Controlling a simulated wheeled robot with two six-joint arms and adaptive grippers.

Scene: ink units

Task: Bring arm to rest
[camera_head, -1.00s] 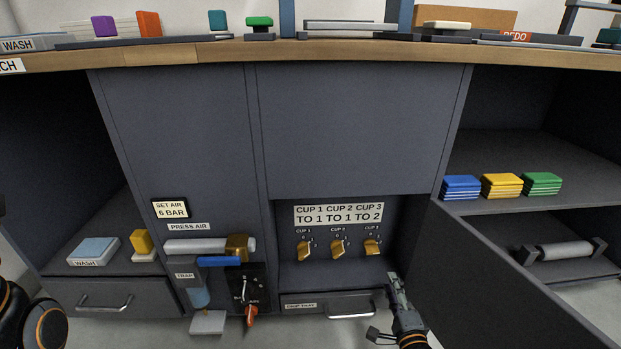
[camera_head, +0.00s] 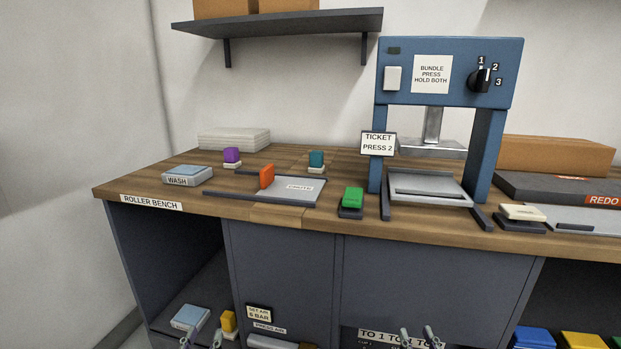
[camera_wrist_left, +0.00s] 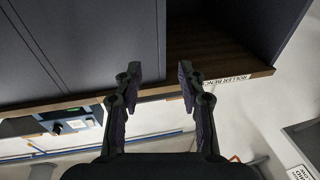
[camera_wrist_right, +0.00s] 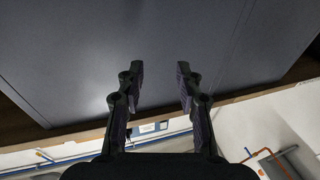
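My left gripper (camera_head: 201,338) shows at the bottom edge of the head view, in front of the cabinet's left part. Its two fingers stand apart with nothing between them in the left wrist view (camera_wrist_left: 160,90). My right gripper (camera_head: 420,337) shows at the bottom edge of the head view, in front of the cup label. Its fingers are also apart and empty in the right wrist view (camera_wrist_right: 160,90). Both grippers are below the bench top and point up. Most of both arms is out of the head view.
The wooden bench top (camera_head: 215,202) overhangs the grey cabinet (camera_head: 283,270). On it stand a blue bundle press (camera_head: 487,150), a green pad (camera_head: 352,197), an orange block (camera_head: 266,176) and a wash box (camera_head: 187,176). A shelf (camera_head: 280,22) hangs above. Blue (camera_head: 533,337) and yellow stacks are low right.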

